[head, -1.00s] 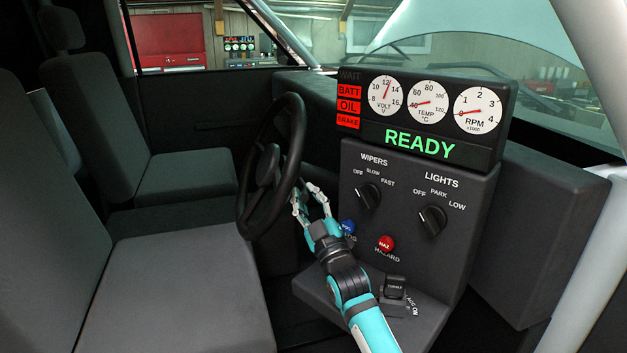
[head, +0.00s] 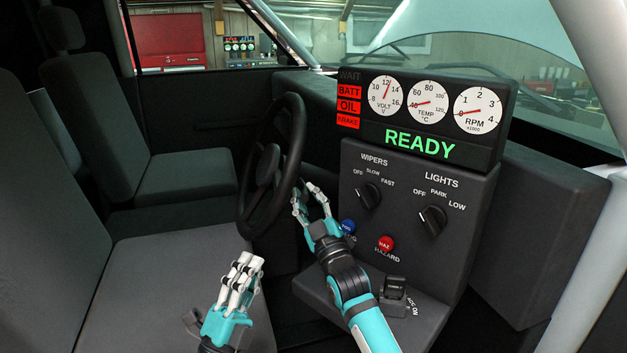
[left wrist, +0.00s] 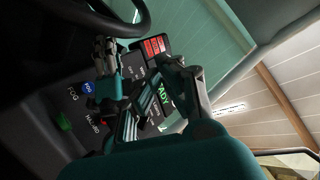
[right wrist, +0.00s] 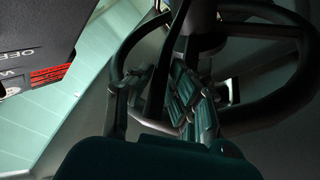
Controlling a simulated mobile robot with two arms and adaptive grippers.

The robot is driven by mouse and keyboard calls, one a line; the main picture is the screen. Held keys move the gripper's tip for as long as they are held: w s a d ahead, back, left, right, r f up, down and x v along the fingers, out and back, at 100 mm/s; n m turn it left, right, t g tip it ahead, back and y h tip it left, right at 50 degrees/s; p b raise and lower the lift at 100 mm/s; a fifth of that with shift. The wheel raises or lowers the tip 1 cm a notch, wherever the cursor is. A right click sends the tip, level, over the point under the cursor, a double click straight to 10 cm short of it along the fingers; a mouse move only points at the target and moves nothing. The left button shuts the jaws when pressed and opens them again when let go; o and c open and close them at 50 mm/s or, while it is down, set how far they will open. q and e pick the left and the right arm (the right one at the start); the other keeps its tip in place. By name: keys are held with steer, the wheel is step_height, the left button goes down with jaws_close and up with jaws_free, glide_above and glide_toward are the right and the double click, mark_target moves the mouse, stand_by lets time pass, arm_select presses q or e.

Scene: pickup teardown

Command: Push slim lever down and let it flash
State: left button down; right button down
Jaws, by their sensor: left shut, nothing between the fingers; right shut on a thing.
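A slim dark lever (right wrist: 160,75) runs between the fingers of my right gripper (right wrist: 155,90) in the right wrist view, beside the steering column. In the head view the lever is hidden by the wheel and hand. There my right gripper (head: 311,197) is just right of the black steering wheel (head: 296,150), shut on the lever. My left gripper (head: 246,265) is shut and empty, apart from the wheel, above the front of the near seat. The dash panel (head: 460,80) shows lit BATT, OIL and BRAKE lamps and a green READY.
A blue fog button (head: 347,227), a red hazard button (head: 386,243), the wipers knob (head: 368,196) and the lights knob (head: 432,220) are close to my right arm. A black switch (head: 395,287) sits on the lower ledge. The near seat (head: 150,270) leaves free room left of the wheel.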

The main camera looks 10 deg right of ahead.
arm_select(q)
steer(key=w+a+r+n+g+y, duration=0.1)
steer(key=w+a+r+n+y, duration=0.2)
steer(key=w+r+n+y, duration=0.55)
steer(key=w+a+r+n+y, duration=0.3)
steer(key=w+n+y, duration=0.2)
steer(key=w, duration=0.6)
steer(key=s+a+r+n+g+y, duration=0.4)
steer(key=a+r+n+g+y, duration=0.55)
steer(key=r+n, duration=0.6)
arm_select(e)
steer(key=shift+a, duration=0.15)
steer(key=shift+d, duration=0.2)
arm_select(q)
steer(key=s+d+f+m+t+h, duration=0.1)
steer(key=s+d+f+m, duration=0.15)
steer(key=d, duration=0.75)
steer(key=s+d+f+m+h, duration=0.1)
steer(key=s+d+f+h, duration=0.2)
steer(key=d, duration=0.8)
steer(key=s+d+f+m+t, duration=0.1)
steer(key=s+d+f+m, duration=0.3)
steer(key=d, duration=0.6)
steer(key=w+a+f+n, duration=0.1)
steer(key=w+a+f, duration=0.2)
steer(key=w+f, duration=0.5)
steer(key=shift+w+f+n, duration=0.2)
steer(key=shift+w+n, duration=0.15)
steer(key=shift+w, duration=0.4)
